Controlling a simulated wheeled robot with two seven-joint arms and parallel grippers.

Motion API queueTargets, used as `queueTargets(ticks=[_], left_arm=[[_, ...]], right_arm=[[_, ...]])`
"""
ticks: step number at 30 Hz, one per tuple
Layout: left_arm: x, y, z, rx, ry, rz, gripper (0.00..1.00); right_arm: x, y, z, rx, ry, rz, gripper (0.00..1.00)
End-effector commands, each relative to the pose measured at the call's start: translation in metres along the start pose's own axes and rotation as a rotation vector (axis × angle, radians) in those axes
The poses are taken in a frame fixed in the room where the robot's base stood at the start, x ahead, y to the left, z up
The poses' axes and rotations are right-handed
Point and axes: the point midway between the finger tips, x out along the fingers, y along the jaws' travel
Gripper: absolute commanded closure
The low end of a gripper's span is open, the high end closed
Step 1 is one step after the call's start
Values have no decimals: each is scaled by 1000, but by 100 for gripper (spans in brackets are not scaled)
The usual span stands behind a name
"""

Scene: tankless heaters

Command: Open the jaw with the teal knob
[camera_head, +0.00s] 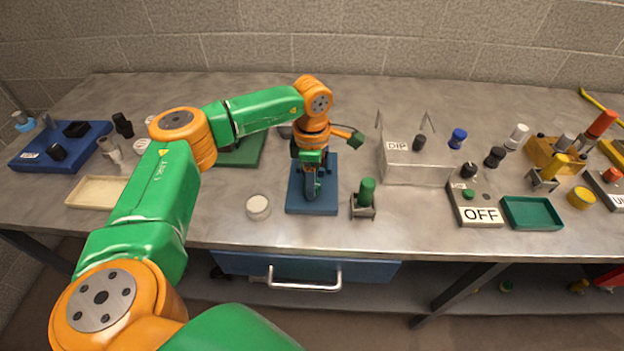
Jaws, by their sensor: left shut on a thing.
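My left gripper (312,190) points down over a blue base plate (325,208) near the front middle of the bench. It is shut on a small dark teal part above the plate, which looks like the teal knob. My fingers and wrist hide most of this part and the jaw behind it, so I cannot tell how far the jaw is open. My right gripper is not in view.
A green knob on a grey block (367,192) stands close right of the plate. A white round cap (258,207) lies to the left. A clear box marked DIP (415,165), an OFF switch box (480,213) and a green tray (532,213) stand further right.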

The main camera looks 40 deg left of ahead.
Motion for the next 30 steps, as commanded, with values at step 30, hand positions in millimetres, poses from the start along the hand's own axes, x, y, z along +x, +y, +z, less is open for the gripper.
queueTargets(ticks=[30], left_arm=[[-1,0,0,-639,0,2,100]], right_arm=[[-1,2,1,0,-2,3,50]])
